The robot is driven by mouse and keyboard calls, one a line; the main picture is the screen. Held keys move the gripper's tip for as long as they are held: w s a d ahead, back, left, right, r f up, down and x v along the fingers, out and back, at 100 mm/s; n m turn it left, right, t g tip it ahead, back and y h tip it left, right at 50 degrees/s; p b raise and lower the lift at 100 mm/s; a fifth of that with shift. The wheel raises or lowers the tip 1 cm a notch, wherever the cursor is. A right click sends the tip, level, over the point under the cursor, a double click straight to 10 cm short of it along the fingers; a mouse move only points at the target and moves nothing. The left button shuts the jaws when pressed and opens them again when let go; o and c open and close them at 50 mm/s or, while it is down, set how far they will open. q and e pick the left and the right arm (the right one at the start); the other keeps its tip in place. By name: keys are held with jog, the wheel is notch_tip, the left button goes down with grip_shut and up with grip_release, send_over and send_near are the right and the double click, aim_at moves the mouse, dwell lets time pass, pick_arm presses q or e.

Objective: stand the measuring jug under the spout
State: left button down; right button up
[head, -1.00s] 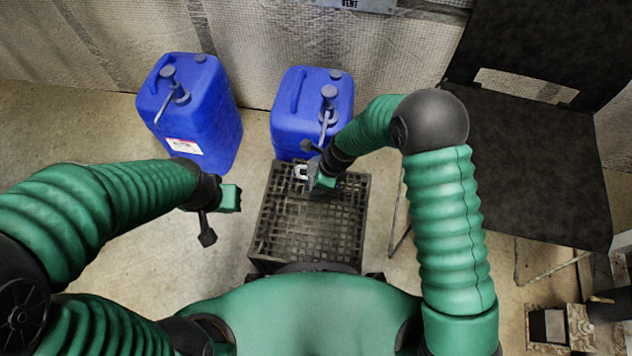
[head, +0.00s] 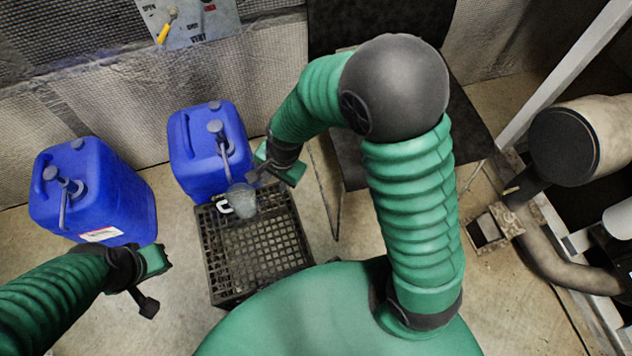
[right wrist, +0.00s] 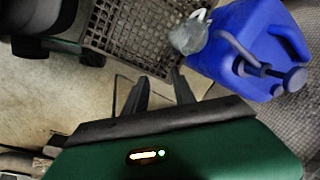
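The measuring jug (head: 242,200) is a clear grey cup with a white handle. It stands at the back of the black crate (head: 258,262), just below the tip of the spout (head: 225,160) on the right blue canister (head: 188,165). The jug also shows beyond my fingertips in the right wrist view (right wrist: 188,36). My right gripper (head: 254,174) is up and to the right of the jug; in the right wrist view its fingers (right wrist: 160,83) are apart with nothing between them. My left gripper (head: 168,262) hangs left of the crate; its fingers are too small to judge.
A second blue canister (head: 95,190) stands to the left. A dark chair (head: 415,150) is behind my right arm. Pipes and a cylindrical machine (head: 565,140) are at the right. A panel with a yellow lever (head: 190,20) is on the back wall.

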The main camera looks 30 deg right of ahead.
jog(key=s+d+r+n+h, duration=0.1)
jog(key=s+d+r+n, duration=0.4)
jog(key=s+d+n, duration=0.3)
jog(key=s+n, duration=0.1)
jog(key=n, duration=0.2)
jog(key=shift+r+n+t+h, duration=0.25)
jog(key=shift+n+t+h, duration=0.05)
jog(key=shift+n+t, duration=0.1)
jog(key=shift+d, duration=0.1)
dwell(1.2)
